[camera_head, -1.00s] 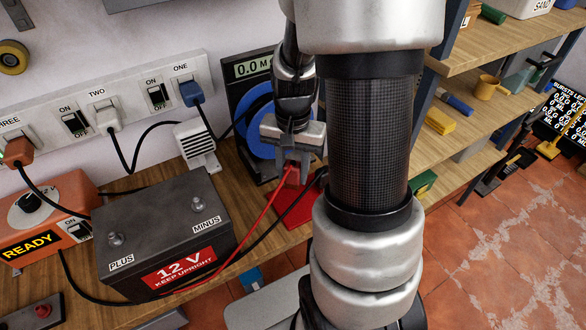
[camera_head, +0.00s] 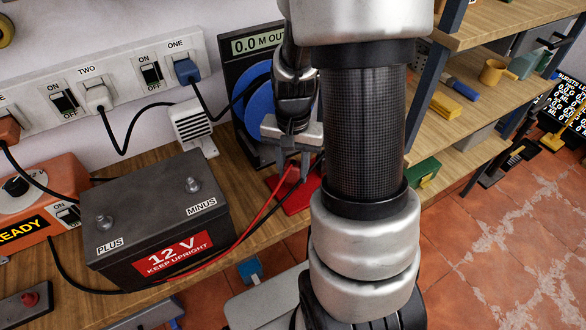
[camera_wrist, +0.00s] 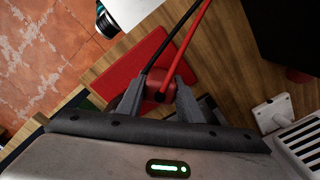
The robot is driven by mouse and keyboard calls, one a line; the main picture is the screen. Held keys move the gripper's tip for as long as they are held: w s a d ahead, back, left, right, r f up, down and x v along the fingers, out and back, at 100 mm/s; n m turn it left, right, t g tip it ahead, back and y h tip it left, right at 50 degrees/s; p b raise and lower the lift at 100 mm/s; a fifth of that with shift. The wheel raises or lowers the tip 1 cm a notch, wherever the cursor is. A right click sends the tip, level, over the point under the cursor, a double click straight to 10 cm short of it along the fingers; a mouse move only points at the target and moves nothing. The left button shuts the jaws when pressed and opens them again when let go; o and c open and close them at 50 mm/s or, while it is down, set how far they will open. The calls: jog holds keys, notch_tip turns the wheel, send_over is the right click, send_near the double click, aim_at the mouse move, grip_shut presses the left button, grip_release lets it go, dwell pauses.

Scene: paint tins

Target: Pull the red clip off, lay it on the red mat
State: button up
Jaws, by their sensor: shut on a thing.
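My gripper (camera_wrist: 158,98) is shut on the red clip (camera_wrist: 160,86) in the wrist view. A red cable (camera_wrist: 190,40) runs up from the clip, with a black cable (camera_wrist: 165,45) beside it. The red mat (camera_wrist: 122,72) lies just beyond the fingers; the clip overlaps its edge in this view, and I cannot tell whether they touch. In the head view my gripper (camera_head: 305,172) points down by the red mat (camera_head: 296,200), which my arm partly covers. The battery (camera_head: 155,215) stands to the left, its PLUS post (camera_head: 103,222) and MINUS post (camera_head: 193,184) bare.
An orange READY unit (camera_head: 35,205) stands left of the battery on the wooden bench. Behind are a power strip (camera_head: 125,75), a white vented box (camera_head: 192,122) and a display panel with a blue disc (camera_head: 260,110). The bench front edge lies close to the mat.

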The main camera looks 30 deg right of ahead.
jog(key=shift+f+b, duration=0.6)
jog(key=shift+f, duration=0.15)
jog(key=o, duration=1.2)
jog(key=shift+r, duration=0.1)
notch_tip(320, 180, up, 17)
jog(key=p, duration=0.3)
jog(key=shift+r, duration=0.2)
